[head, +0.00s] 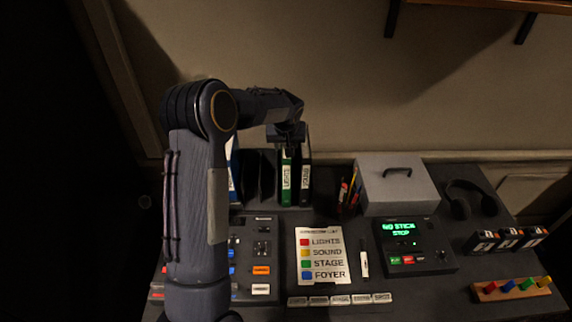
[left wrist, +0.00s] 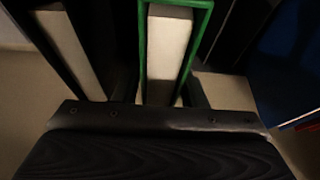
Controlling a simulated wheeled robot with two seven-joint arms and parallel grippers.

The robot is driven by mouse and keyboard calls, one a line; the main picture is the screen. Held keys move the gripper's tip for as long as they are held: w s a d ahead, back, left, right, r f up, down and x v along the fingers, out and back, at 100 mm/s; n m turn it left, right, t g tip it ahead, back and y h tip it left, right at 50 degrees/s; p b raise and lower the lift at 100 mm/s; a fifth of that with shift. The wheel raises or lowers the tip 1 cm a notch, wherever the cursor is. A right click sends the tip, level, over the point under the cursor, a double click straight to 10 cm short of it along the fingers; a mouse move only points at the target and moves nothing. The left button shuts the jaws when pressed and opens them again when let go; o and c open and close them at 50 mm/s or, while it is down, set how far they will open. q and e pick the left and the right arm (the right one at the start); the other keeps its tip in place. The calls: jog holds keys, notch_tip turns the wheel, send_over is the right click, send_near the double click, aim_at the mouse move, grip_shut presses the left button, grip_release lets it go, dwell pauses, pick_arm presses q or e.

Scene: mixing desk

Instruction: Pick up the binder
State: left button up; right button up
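The green binder (head: 287,178) stands upright in the row at the back of the desk, with a white spine label. A black binder (head: 305,178) stands beside it on the right. My left gripper (head: 287,136) is over the top of the green binder, pointing down. In the left wrist view the green binder (left wrist: 142,50) reaches between the two dark fingers (left wrist: 162,92), which lie close along its sides. Shadow hides whether both fingers press on it. My right gripper is not in view.
A blue binder (head: 233,170) and dark dividers stand left of the green one. A pen holder (head: 348,195) and a grey box (head: 396,185) are to the right. A mixing console (head: 255,245), label sheet (head: 322,253) and display unit (head: 415,243) lie in front.

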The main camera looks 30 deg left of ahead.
pick_arm(q)
jog(key=shift+f+b, duration=0.35)
jog(key=shift+b, duration=0.15)
dwell(0.5)
grip_shut()
jog(key=shift+r, duration=0.1)
